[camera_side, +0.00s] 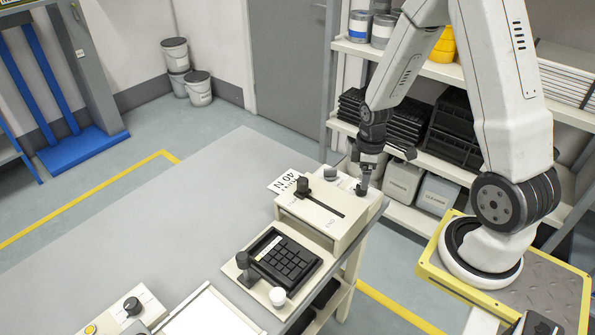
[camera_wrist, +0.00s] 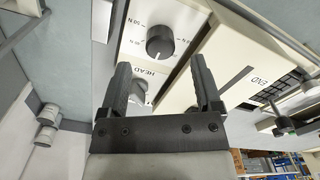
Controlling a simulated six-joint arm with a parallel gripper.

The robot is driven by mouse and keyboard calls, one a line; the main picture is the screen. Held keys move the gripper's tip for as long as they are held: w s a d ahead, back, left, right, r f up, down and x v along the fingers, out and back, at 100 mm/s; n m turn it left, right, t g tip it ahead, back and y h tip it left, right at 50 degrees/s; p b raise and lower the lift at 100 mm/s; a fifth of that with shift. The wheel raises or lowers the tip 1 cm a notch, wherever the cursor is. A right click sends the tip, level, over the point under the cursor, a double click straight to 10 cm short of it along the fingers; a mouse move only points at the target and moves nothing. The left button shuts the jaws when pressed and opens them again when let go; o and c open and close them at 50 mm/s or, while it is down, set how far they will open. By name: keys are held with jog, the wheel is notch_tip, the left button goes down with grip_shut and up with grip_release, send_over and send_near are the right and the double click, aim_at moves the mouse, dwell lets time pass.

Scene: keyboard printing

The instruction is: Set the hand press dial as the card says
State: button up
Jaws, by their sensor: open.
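In the wrist view, a dark round dial (camera_wrist: 160,43) sits on the press's cream panel, ringed by small N markings too small to read surely. Its pointer setting is unclear. A smaller grey knob (camera_wrist: 140,91) beside the word HEAD lies between my fingers in the picture. My gripper (camera_wrist: 158,70) is open and empty above the panel; contact with the knob cannot be told.
A black keypad (camera_side: 284,257) sits on a cream fixture in front of the press, with a dark knob post (camera_side: 246,262) and a white knob (camera_side: 277,296). Another dial box (camera_side: 133,306) is at the near left. The grey tabletop (camera_side: 190,215) is clear behind them.

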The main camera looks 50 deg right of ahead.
jog(key=shift+f, duration=2.25)
grip_shut()
